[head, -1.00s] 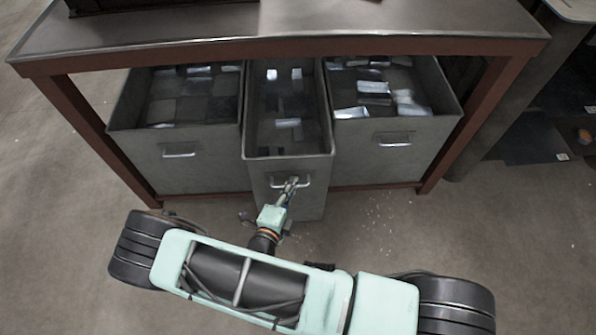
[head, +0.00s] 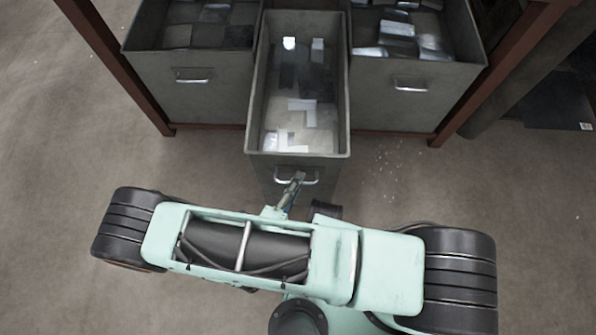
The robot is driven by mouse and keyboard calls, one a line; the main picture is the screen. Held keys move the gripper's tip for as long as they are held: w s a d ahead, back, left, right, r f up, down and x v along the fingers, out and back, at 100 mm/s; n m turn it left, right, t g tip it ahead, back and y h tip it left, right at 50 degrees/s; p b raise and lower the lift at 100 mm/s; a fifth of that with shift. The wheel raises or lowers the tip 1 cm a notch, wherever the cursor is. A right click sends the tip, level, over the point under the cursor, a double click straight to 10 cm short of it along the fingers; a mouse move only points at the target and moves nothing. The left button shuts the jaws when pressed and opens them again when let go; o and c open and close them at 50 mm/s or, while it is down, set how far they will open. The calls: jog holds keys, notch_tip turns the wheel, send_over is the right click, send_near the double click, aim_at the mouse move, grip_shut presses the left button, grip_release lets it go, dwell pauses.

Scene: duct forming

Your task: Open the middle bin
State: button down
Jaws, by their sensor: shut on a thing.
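The middle bin (head: 340,110) is a narrow grey metal bin, pulled well forward of the bins on either side. Flat metal pieces lie on its floor. Its silver handle (head: 312,181) is on the upper front face. My gripper (head: 297,178) is at the handle's left part and is shut on it. My own arm covers the lower part of the bin's front.
The left bin (head: 216,90) and right bin (head: 432,97) hold metal scraps and sit between the red frame's legs (head: 131,70). Small bright bits (head: 392,165) lie on the floor at the right. Open concrete floor (head: 50,150) surrounds the front.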

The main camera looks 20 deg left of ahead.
jog(key=shift+s, duration=0.25)
jog(key=c, duration=2.3)
grip_release()
jog(key=v, duration=0.7)
jog(key=shift+s, duration=0.25)
